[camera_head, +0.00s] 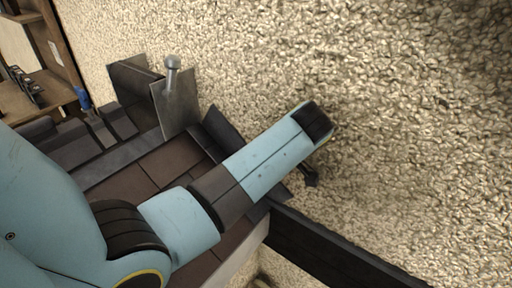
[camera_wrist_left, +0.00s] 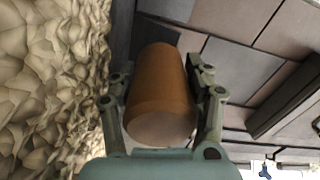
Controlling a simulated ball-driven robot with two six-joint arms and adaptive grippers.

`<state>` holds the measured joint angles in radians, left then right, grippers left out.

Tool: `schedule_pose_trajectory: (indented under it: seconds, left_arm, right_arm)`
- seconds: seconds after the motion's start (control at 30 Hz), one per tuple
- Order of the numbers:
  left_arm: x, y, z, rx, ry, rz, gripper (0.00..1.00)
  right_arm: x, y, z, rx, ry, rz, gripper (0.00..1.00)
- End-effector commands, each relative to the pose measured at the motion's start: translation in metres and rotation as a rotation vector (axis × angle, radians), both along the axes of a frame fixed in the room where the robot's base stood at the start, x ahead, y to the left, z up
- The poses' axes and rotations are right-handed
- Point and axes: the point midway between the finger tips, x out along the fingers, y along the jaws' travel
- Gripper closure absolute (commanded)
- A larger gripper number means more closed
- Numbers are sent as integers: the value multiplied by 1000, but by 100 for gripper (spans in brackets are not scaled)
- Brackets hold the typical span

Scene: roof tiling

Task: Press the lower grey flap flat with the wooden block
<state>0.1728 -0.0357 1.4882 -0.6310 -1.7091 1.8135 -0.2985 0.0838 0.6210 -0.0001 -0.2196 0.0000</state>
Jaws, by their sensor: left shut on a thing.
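The wooden block (camera_wrist_left: 160,95) is a brown-orange rounded cylinder in the left wrist view. My left gripper (camera_wrist_left: 160,105) is shut on it, one finger on each side. In the head view my left arm reaches across the tiled roof towards the pebbled wall; its gripper is mostly hidden behind the arm. A dark grey flap (camera_head: 225,133) stands tilted by the wall, just left of the forearm. A lighter grey flap (camera_head: 177,104) stands upright further up. I cannot tell which is the lower flap, or whether the block touches one. My right gripper is not in view.
A pebbled wall (camera_head: 400,120) fills the right. A round-headed grey tool (camera_head: 172,64) and a blue-handled tool (camera_head: 83,98) are upper left, near wooden shelves (camera_head: 45,85).

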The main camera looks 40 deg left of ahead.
Motion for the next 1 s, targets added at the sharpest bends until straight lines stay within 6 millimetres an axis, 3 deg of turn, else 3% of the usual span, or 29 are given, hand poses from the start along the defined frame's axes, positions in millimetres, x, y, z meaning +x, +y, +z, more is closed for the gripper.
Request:
schedule_pose_trajectory:
  seconds: [0.3, 1.0]
  left_arm:
    - [0, 1, 0, 0, -1, -1, 82]
    - [-1, 10, -14, 0, 0, 0, 82]
  right_arm:
    - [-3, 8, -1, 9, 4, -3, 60]
    - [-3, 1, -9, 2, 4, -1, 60]
